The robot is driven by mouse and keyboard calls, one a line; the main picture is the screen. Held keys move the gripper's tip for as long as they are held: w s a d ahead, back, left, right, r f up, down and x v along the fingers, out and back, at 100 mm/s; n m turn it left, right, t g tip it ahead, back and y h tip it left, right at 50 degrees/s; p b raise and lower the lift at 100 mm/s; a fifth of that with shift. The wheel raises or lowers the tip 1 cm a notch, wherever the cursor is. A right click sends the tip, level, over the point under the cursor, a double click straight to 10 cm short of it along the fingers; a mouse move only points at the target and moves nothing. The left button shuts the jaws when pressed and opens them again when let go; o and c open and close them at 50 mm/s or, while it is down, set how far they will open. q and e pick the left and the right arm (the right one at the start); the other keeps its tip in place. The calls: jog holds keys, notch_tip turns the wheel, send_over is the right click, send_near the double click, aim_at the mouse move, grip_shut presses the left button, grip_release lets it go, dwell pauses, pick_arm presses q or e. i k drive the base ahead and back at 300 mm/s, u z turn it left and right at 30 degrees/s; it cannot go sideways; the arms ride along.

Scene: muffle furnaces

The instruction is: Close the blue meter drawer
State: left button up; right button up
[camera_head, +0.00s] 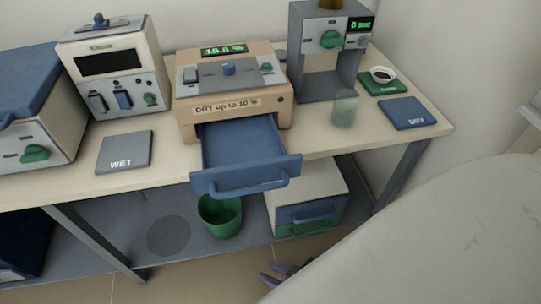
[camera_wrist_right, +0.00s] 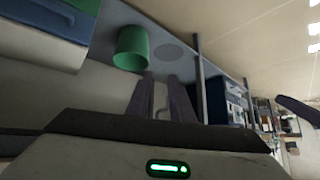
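The blue meter drawer (camera_head: 245,145) sticks out of the front of the beige meter (camera_head: 230,85), which is labelled "DRY up to 10 %" and displays "10.0 %". The drawer is pulled out past the table's front edge, and its blue handle (camera_head: 248,185) faces me. The drawer looks empty. My right gripper (camera_head: 276,274) shows as purple fingertips at the bottom of the head view, low and apart from the drawer. In the right wrist view its two fingers (camera_wrist_right: 162,100) are spread with nothing held between them. My left gripper is not in the head view.
A green bin (camera_head: 220,215) and a white box with blue and green drawers (camera_head: 307,212) stand on the lower shelf below the drawer. Grey WET (camera_head: 125,150) and blue DRY (camera_head: 408,112) mats lie on the table (camera_head: 420,140). A clear cup (camera_head: 345,108) stands right of the meter.

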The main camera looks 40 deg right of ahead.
aim_at(238, 153)
jog(key=z, duration=3.85)
jog(key=i, duration=0.1)
jog(key=u, duration=3.15)
jog(key=i, duration=0.3)
jog(key=z, duration=1)
jog(key=k, duration=1.4)
jog(key=u, duration=0.8)
jog(key=i, duration=0.5)
jog(key=u, duration=0.05)
